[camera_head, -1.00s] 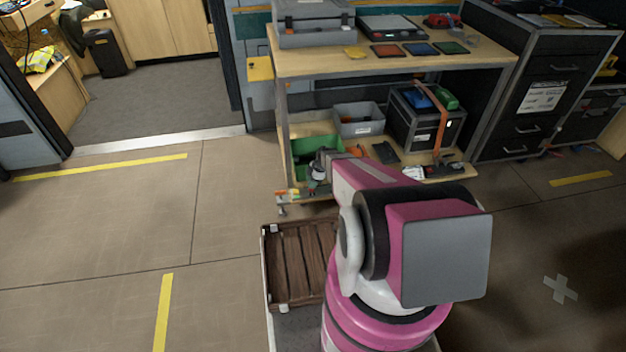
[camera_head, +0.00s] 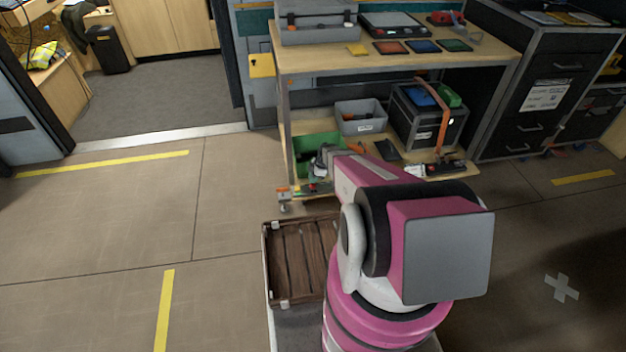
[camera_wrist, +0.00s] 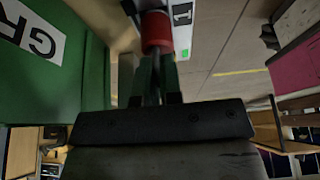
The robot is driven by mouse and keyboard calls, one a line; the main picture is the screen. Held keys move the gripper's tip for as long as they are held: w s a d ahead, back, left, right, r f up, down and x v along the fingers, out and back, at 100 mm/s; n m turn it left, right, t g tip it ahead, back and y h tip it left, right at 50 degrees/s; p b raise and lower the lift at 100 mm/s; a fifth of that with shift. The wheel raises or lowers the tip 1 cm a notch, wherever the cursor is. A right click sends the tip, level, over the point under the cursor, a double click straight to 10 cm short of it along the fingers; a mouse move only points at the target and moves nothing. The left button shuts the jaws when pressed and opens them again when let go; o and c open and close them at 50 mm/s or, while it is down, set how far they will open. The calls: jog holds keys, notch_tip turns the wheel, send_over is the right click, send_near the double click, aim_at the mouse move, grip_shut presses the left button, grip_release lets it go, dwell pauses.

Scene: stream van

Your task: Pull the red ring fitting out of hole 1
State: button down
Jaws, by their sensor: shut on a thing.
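The red ring fitting (camera_wrist: 156,32) is at the top of the wrist view, just beyond my gripper's fingers. My gripper (camera_wrist: 157,65) is shut on it, with the dark fingers running up to its near end. A pale plate with a black "1" label (camera_wrist: 183,14) and a small green mark is right beside it. A dark part shows above the red ring. Hole 1 itself is hidden, so I cannot tell how deep the fitting sits. In the head view my gripper is at the left end of the lower shelf, mostly hidden by my arm.
A green bin (camera_wrist: 50,75) stands close to my gripper on the left of the wrist view. The workbench (camera_head: 400,61) top is above the lower shelf. A grey bin (camera_head: 361,118) and a black case (camera_head: 425,125) stand farther right. A wooden crate (camera_head: 290,262) is below.

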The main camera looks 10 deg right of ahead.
jog(key=shift+r, duration=1.5)
jog(key=shift+r, duration=1.35)
